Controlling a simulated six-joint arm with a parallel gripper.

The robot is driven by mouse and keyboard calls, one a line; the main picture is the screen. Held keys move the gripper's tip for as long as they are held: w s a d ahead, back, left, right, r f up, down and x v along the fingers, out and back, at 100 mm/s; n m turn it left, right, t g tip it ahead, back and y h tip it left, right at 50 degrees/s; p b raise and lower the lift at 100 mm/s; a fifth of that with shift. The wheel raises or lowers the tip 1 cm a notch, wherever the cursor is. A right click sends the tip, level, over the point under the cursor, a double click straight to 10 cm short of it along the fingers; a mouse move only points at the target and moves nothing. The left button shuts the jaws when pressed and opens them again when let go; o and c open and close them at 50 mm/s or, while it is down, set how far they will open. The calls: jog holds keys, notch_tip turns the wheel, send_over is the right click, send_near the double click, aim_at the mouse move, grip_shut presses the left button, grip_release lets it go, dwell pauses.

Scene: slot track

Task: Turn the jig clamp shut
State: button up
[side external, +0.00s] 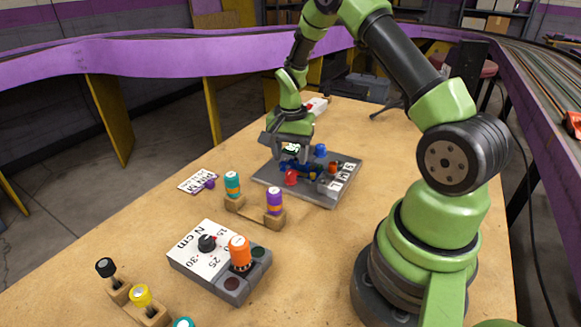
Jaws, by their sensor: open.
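The grey jig plate (325,197) lies on the table at the middle. On it I see a red part (291,177), a blue knob (320,150) and dark blue pieces. I cannot tell for sure which of these is the clamp, or how far it is turned. My gripper (288,158) points down over the left back part of the jig. It is open, with its fingers close to the parts there. Whether the fingers touch anything is too small to tell, and the gripper hides part of the jig.
A torque box (190,262) with a dial and an orange-capped driver (240,250) stands in front. A wooden holder (256,213) carries teal and purple drivers. Black and yellow drivers stand at front left. A marked card (197,182) lies left of the jig.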

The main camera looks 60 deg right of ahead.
aim_at(290, 172)
notch_tip(290, 172, up, 5)
jog(key=shift+f, duration=0.1)
dwell(0.3)
jog(key=s+a+r+n+t, duration=0.2)
jog(key=a+r, duration=0.3)
jog(key=r, duration=0.2)
jog(key=s+a+r+n+t, duration=0.1)
jog(key=a+r+n, duration=0.2)
jog(key=a+r, duration=0.3)
jog(key=s+a+r+n+t+y, duration=0.1)
jog(key=s+a+r+n+t, duration=0.1)
jog(key=s, duration=0.4)
jog(key=s+a+r+n+t+y, duration=0.1)
jog(key=s+a+r+n+t, duration=0.1)
jog(key=s+a+r+n, duration=0.2)
jog(key=s+a, duration=0.1)
jog(key=s, duration=0.2)
jog(key=shift+a, duration=0.4)
